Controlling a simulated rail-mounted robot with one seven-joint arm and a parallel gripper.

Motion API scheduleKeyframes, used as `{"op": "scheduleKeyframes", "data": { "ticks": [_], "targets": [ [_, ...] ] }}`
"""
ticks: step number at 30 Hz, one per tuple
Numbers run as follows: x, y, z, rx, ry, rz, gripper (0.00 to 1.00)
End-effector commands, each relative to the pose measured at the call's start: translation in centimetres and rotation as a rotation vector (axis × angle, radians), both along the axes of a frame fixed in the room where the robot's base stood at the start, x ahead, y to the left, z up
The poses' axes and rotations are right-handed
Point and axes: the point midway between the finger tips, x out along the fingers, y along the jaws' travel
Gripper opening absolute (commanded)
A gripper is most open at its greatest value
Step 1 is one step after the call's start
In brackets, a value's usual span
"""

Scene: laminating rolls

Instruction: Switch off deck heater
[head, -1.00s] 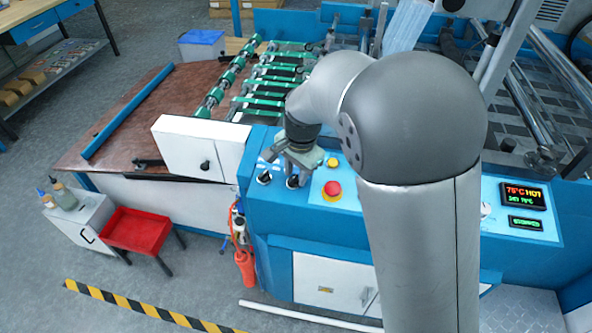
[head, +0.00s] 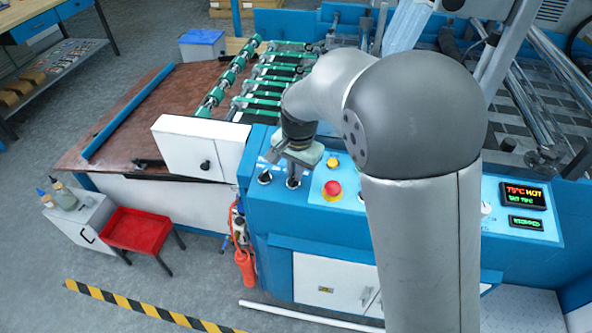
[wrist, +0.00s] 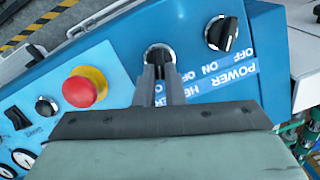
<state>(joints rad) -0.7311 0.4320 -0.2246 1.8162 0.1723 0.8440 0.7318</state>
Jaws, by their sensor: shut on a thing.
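The heater knob (wrist: 160,55) is a round black rotary switch on the blue control panel (head: 390,215). Its label, partly hidden by my fingers, starts with "HE" and has OFF and ON marks. My gripper (wrist: 161,72) is shut on this knob, with its fingertips over the knob's grip bar. In the head view my gripper (head: 293,182) reaches down to the panel's left part. The exact pointer direction is hidden by the fingers. The power knob (wrist: 222,33) is beside it, clear of the fingers. The panel display (head: 525,195) reads 75°C HOT.
A red mushroom button (wrist: 84,87) on a yellow base sits close beside the heater knob. A yellow button (head: 333,162) is above it in the head view. A white box (head: 188,150) stands left of the panel. A second display (head: 525,224) shows green text.

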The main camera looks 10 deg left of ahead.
Motion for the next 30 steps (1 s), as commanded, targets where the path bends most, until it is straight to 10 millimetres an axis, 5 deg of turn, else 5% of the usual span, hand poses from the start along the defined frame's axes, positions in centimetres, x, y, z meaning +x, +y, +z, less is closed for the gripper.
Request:
{"op": "scheduleKeyframes", "data": {
  "ticks": [30],
  "targets": [
    [-0.25,0.95,-0.39,-0.178,0.004,0.788,0.00]
  ]
}}
